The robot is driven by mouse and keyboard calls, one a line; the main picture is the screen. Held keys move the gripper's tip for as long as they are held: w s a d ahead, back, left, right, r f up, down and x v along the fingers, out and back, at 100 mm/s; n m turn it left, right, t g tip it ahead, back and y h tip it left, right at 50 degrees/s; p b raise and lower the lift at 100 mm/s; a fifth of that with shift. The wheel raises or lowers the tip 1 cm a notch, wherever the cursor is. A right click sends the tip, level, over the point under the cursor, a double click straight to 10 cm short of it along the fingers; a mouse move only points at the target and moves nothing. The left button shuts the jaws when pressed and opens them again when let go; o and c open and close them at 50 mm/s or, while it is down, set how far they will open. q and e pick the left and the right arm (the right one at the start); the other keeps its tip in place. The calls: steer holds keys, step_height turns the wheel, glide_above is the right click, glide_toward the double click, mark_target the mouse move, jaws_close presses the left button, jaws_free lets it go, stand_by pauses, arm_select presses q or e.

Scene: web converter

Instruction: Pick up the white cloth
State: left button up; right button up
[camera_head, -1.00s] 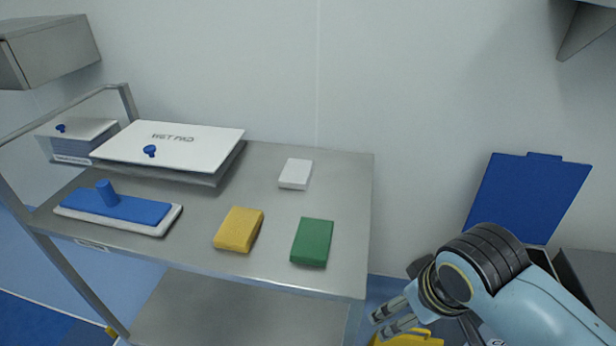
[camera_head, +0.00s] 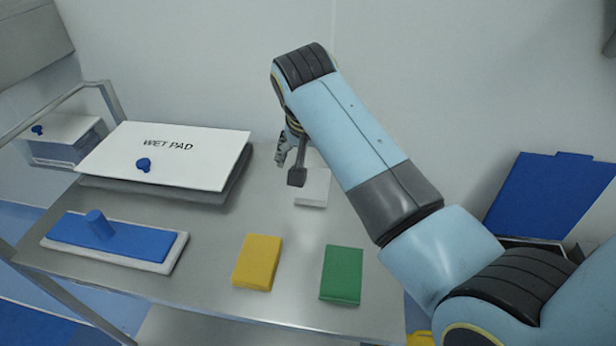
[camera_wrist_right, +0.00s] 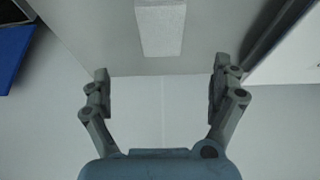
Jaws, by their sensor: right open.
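The white cloth (camera_head: 314,190) is a small folded block lying on the steel cart top, near its back edge. My right gripper (camera_head: 290,166) is above and just left of it in the head view and hides part of it. In the right wrist view the white cloth (camera_wrist_right: 161,28) shows at the top centre, beyond the fingertips. The right gripper (camera_wrist_right: 160,92) is open, with nothing between its fingers. My left gripper is not in view.
A yellow cloth (camera_head: 257,262) and a green cloth (camera_head: 341,275) lie nearer the front edge. A WET PAD box (camera_head: 190,160) stands at the back left. A wall is close behind the cart.

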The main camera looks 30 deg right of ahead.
mark_target(314, 183)
steer(key=x, duration=0.4)
steer(key=shift+f, duration=0.15)
steer(key=x, duration=0.5)
steer(key=shift+s+a+f+b, duration=0.15)
steer(key=shift+a+b, duration=0.15)
steer(key=shift+b, duration=0.05)
steer(key=shift+d+f, duration=0.1)
steer(key=shift+f, duration=0.15)
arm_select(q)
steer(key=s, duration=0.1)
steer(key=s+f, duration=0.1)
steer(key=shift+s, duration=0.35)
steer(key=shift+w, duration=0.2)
arm_select(e)
steer(key=shift+f, duration=0.25)
